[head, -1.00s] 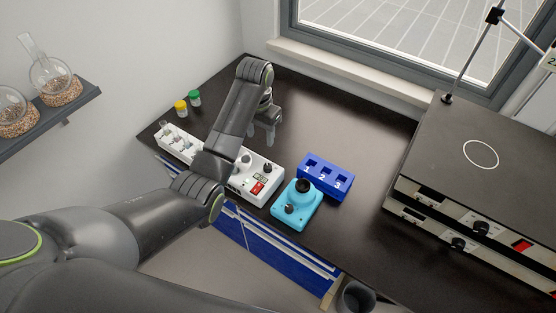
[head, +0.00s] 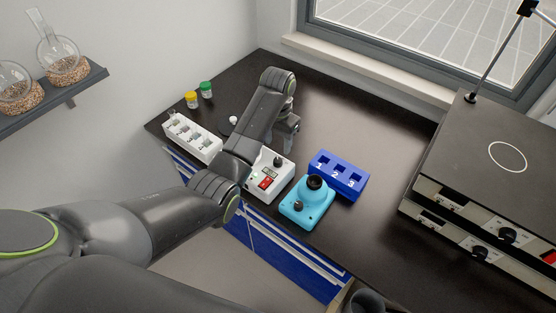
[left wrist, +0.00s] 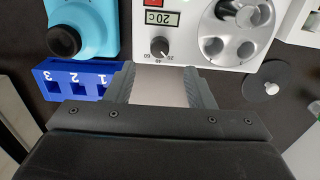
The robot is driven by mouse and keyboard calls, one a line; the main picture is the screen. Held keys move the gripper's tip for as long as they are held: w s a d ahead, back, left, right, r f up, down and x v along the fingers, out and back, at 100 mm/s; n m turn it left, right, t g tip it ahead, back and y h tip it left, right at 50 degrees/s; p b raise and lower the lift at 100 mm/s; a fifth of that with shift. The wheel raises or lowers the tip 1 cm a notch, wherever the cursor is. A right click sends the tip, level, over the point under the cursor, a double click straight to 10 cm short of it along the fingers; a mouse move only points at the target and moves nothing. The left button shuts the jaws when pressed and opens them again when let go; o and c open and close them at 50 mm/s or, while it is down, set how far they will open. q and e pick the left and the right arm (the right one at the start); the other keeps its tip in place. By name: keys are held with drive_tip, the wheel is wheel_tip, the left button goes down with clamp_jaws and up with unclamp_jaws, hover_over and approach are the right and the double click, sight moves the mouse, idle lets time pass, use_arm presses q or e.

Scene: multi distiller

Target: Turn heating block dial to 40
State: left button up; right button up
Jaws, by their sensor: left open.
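The white heating block (head: 270,182) stands on the black bench, partly hidden by my left arm in the head view. In the left wrist view its dial (left wrist: 160,47) is a small black knob with marks 20, 40 and 60 around it. The display (left wrist: 160,19) beside it reads 20 C. The dial also shows in the head view (head: 278,161). My left gripper (left wrist: 160,82) is open and empty, with the dial just beyond the gap between its fingers, apart from them. In the head view it hangs (head: 287,143) just behind the dial. My right gripper is not in view.
A cyan device (head: 305,207) and a blue numbered rack (head: 339,176) stand close to the right of the heating block. A white rack (head: 193,140) stands left. Yellow (head: 191,100) and green (head: 206,89) capped vials are behind it. The bench back is clear.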

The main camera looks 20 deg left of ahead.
sight(278, 160)
use_arm(q)
wheel_tip(278, 160, down, 7)
drive_tip(key=shift+f, duration=0.2)
drive_tip(key=shift+c, duration=0.3)
drive_tip(key=c, duration=0.9)
